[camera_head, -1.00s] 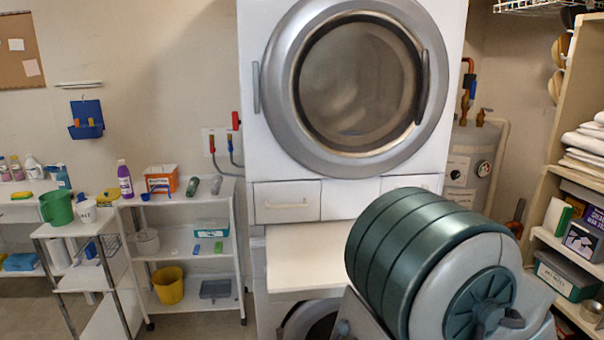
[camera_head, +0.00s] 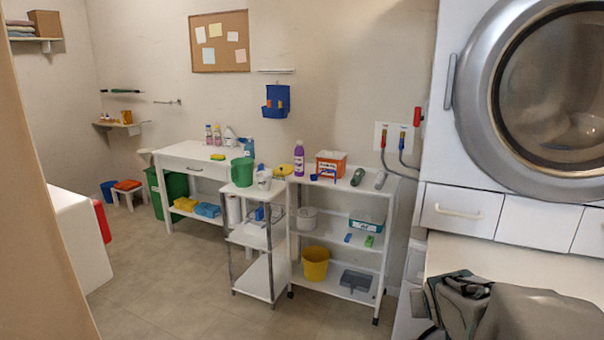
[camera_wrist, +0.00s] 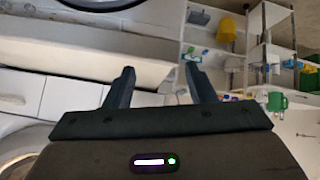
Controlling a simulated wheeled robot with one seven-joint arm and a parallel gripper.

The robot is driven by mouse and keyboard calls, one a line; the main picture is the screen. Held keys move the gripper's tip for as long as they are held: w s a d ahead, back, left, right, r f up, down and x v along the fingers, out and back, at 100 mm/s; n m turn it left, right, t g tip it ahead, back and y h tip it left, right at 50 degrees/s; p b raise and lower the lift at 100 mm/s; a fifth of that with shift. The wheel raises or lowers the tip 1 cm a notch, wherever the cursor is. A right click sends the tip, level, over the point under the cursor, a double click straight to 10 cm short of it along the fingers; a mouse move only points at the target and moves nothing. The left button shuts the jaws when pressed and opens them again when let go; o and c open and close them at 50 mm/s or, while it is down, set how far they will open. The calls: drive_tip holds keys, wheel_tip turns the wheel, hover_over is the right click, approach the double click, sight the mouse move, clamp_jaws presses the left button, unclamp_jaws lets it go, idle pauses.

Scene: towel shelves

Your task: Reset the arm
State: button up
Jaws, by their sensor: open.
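My gripper (camera_wrist: 160,85) shows in the wrist view with its two dark fingers spread apart and nothing between them. The white pull-out shelf and washer front lie beyond it in that view, and the shelving with bottles is beyond its right finger. In the head view, part of my arm shows at the lower right, in front of the white surface below the machine's drawers. The gripper's fingertips cannot be made out there.
A stacked washing machine (camera_head: 455,110) stands at the right. A white shelf unit (camera_head: 385,225) and a small cart (camera_head: 262,240) hold a yellow bucket (camera_head: 315,263) and a green pitcher (camera_head: 242,172). A white table (camera_head: 185,152) stands behind. Floor (camera_head: 165,295) at the left front is clear.

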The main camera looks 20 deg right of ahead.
drive_tip(key=s+a+f+n+g+y, duration=0.1)
drive_tip(key=s+a+y, duration=0.1)
drive_tip(key=a, duration=0.6)
drive_tip(key=s+a+f+n+g+y, duration=0.1)
drive_tip(key=s+a+n+y, duration=0.1)
drive_tip(key=a, duration=0.6)
drive_tip(key=s+a+f+n+g+y+b, duration=0.1)
drive_tip(key=s+a+g+y, duration=0.1)
drive_tip(key=a, duration=0.6)
drive_tip(key=shift+s+a+f, duration=0.25)
drive_tip(key=shift+f, duration=0.1)
drive_tip(key=c, duration=0.3)
drive_tip(key=shift+d, duration=0.15)
